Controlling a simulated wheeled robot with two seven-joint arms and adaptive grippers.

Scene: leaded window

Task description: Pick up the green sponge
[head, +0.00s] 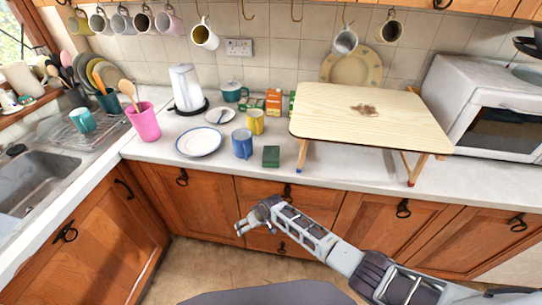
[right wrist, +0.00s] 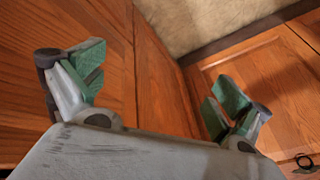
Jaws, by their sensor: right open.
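The green sponge (head: 271,156) is a small dark green block on the white counter, near its front edge. It sits right of the blue mug (head: 242,143) and left of the small wooden table. My right gripper (head: 241,227) is below counter height in front of the cabinet drawers, lower and left of the sponge, apart from it. In the right wrist view my right gripper (right wrist: 158,90) is open and empty, its green-padded fingers spread wide before the wooden cabinet doors. The sponge is not in the right wrist view. My left gripper does not show.
A low folding table (head: 340,98) stands on the counter right of the sponge, its leg close by. A white plate (head: 199,141), yellow mug (head: 255,121) and pink utensil pot (head: 145,122) stand to the left. The counter edge lies between my gripper and the sponge.

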